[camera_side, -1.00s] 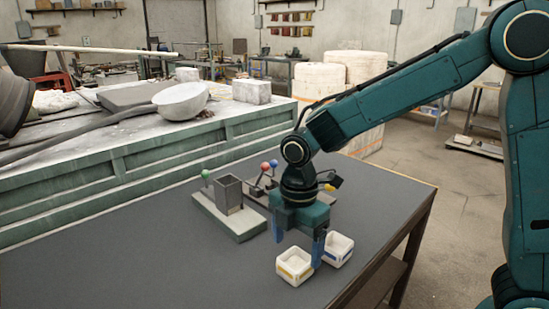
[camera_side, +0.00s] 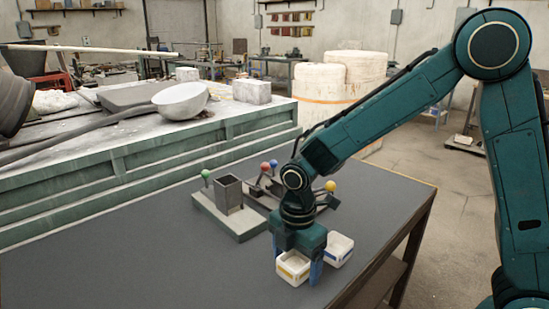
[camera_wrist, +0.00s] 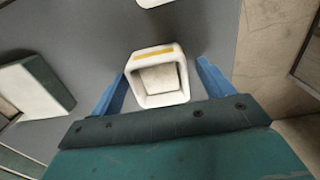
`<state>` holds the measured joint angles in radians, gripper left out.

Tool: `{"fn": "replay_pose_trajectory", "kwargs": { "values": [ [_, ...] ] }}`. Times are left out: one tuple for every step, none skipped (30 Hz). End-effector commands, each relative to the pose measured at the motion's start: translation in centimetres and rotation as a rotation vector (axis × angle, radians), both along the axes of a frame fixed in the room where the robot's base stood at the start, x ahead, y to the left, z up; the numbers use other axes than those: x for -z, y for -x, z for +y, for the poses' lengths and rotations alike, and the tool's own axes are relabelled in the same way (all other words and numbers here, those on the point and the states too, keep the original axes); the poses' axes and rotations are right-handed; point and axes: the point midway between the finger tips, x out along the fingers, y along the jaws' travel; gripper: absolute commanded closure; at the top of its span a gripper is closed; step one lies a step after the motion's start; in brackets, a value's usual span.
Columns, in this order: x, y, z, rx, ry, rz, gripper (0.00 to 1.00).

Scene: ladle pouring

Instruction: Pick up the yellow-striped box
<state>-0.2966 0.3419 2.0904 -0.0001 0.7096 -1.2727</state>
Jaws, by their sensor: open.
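The yellow-striped box (camera_side: 293,267) is a small white open-topped box near the front edge of the dark table. In the wrist view the yellow-striped box (camera_wrist: 158,76) sits between my two blue fingers, its yellow stripe on the far rim. My gripper (camera_side: 298,268) is low over the table, with a finger on either side of the box. In the wrist view my gripper (camera_wrist: 158,82) is open, with a gap between each finger and the box. Part of the box's back is hidden by my gripper in the side view.
A similar white box with a blue stripe (camera_side: 339,249) stands close on the right. A grey block with a square cup (camera_side: 229,195) and a green ball is to the left. The table's left front is clear.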

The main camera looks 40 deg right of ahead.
Motion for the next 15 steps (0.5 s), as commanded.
{"fn": "replay_pose_trajectory", "kwargs": {
  "values": [
    [-0.02, -0.01, 0.00, 0.000, 0.000, 0.000, 0.20],
    [-0.02, -0.01, 0.00, 0.000, 0.000, 0.000, 0.26],
    [-0.02, -0.01, 0.00, 0.000, 0.000, 0.000, 0.34],
    [-0.02, -0.01, 0.00, 0.000, 0.000, 0.000, 0.40],
    [-0.03, -0.01, 0.00, 0.000, 0.000, 0.000, 0.46],
    [-0.03, -0.01, 0.00, 0.000, 0.000, 0.000, 0.53],
    [-0.03, -0.01, 0.00, 0.000, 0.000, 0.000, 0.59],
    [-0.03, -0.01, 0.00, 0.000, 0.000, 0.000, 0.65],
    [-0.03, -0.01, 0.01, 0.000, 0.000, 0.000, 0.70],
    [-0.04, -0.02, 0.01, 0.000, 0.000, -0.001, 0.70],
    [-0.04, -0.02, 0.01, 0.000, 0.000, -0.001, 0.70],
    [-0.04, -0.02, 0.01, 0.000, 0.000, -0.001, 0.70],
    [-0.04, -0.02, 0.01, 0.000, 0.000, -0.001, 0.70],
    [-0.04, -0.02, 0.01, 0.000, 0.000, -0.001, 0.70],
    [-0.05, -0.02, 0.01, 0.000, 0.000, -0.001, 0.70]
  ]
}}
